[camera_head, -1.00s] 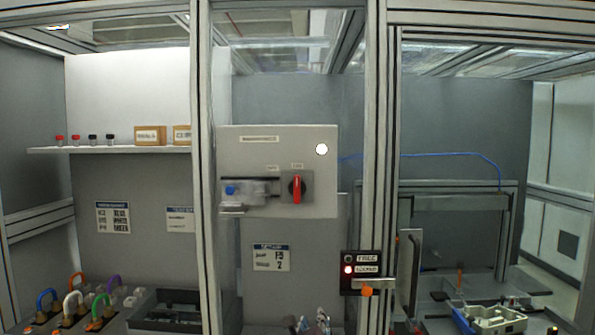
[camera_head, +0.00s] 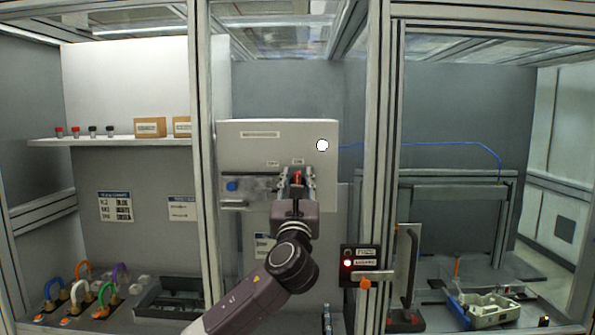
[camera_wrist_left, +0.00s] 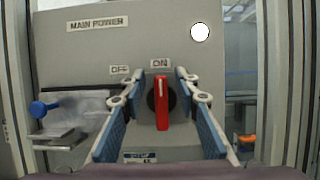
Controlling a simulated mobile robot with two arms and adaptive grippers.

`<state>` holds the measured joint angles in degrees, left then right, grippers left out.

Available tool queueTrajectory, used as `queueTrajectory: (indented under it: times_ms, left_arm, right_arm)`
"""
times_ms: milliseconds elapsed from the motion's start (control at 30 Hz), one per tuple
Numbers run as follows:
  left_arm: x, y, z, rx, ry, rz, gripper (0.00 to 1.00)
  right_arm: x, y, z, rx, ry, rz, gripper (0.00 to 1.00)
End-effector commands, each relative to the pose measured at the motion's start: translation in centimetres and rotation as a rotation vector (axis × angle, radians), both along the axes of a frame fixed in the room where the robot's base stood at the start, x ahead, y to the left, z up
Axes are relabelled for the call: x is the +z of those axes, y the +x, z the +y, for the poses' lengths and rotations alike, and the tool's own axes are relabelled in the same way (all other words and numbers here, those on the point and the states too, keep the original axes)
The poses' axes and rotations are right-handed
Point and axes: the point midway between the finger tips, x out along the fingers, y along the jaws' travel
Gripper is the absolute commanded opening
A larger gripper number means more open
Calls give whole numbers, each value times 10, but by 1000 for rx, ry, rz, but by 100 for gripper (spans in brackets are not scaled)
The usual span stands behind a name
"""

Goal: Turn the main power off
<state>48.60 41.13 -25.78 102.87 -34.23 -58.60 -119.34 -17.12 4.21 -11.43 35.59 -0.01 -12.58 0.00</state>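The main power panel (camera_head: 250,150) is a light grey box, labelled MAIN POWER in the left wrist view (camera_wrist_left: 180,45). Its red rotary handle (camera_wrist_left: 162,105) stands upright on a black round base, under the ON label (camera_wrist_left: 160,63). The OFF label (camera_wrist_left: 120,70) is to its left. My left gripper (camera_head: 296,178) is in front of the handle. In the left wrist view its blue-padded fingers (camera_wrist_left: 160,100) are open, one on each side of the handle, with gaps to it. My right gripper is in neither view.
A blue knob (camera_wrist_left: 38,109) on a clear slide with a metal bracket is left of the handle. A white round lamp (camera_head: 322,145) is at the panel's upper right. Frame posts flank the panel. A box with a red light and orange latch (camera_head: 365,283) is lower right.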

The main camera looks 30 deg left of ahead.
Motion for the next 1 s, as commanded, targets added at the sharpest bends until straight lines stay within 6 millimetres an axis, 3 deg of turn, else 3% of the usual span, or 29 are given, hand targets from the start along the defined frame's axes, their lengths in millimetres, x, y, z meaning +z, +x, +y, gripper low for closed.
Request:
queueTrajectory:
  times_ms: [433, 700, 1000]
  left_arm:
    - [4, 9, 5, -2, -2, 0, 29]
    - [4, 9, 5, -2, -2, 0, 0]
    - [3, 9, 5, -2, -11, -5, 0]
  right_arm:
    - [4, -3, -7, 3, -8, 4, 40]
    - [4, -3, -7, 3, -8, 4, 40]
    - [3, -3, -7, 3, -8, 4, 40]
